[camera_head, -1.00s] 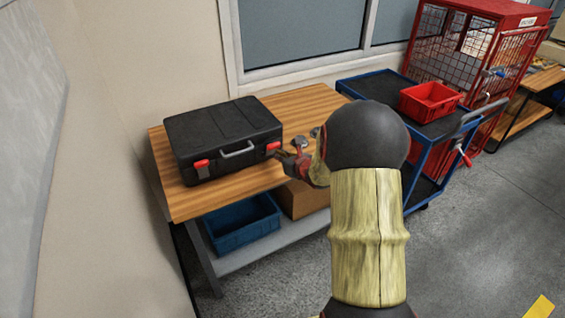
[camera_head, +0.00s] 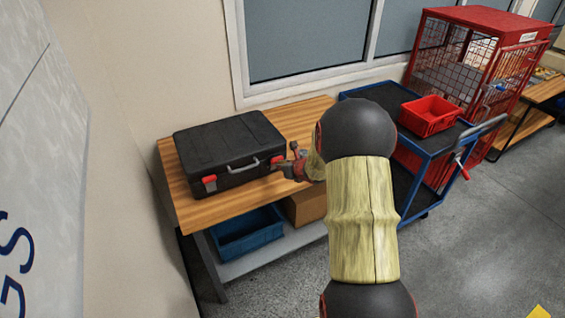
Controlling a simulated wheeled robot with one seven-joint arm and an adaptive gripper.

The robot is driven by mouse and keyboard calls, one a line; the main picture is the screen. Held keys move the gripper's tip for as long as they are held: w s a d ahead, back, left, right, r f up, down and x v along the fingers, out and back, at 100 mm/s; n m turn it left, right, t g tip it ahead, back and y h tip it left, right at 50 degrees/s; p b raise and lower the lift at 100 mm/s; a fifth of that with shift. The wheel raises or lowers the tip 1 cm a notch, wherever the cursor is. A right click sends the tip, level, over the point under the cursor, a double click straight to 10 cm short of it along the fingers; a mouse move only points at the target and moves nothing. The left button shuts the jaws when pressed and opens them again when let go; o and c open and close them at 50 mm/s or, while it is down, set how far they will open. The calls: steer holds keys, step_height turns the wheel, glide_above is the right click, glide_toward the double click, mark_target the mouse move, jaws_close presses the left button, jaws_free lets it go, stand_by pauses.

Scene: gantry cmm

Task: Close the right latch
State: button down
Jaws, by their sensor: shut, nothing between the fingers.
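A black hard case (camera_head: 228,142) lies closed on the wooden workbench, with a grey carry handle (camera_head: 243,165) on its front. The left latch (camera_head: 209,180) is a red tab with a grey part below it. The right latch (camera_head: 277,159) shows only as a small red patch at the right end of the case's front. My gripper (camera_head: 279,166) is shut and empty at this latch, its tips just in front of or below it. The gripper partly hides the latch. I cannot tell whether they touch or how far the latch is folded.
The workbench (camera_head: 190,214) has bare wood around the case. A blue bin (camera_head: 247,236) and a cardboard box (camera_head: 306,203) stand on its lower shelf. A blue cart (camera_head: 437,147) with a red bin (camera_head: 430,115) is to the right, before a red cage (camera_head: 470,50). A wall is close on the left.

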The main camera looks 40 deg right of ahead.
steer(key=shift+w+d+r+g+p, duration=0.2)
steer(key=shift+w+r+g+p, duration=0.2)
steer(key=shift+w+r+p, duration=0.25)
steer(key=v, duration=1.2)
steer(key=shift+f, duration=0.1)
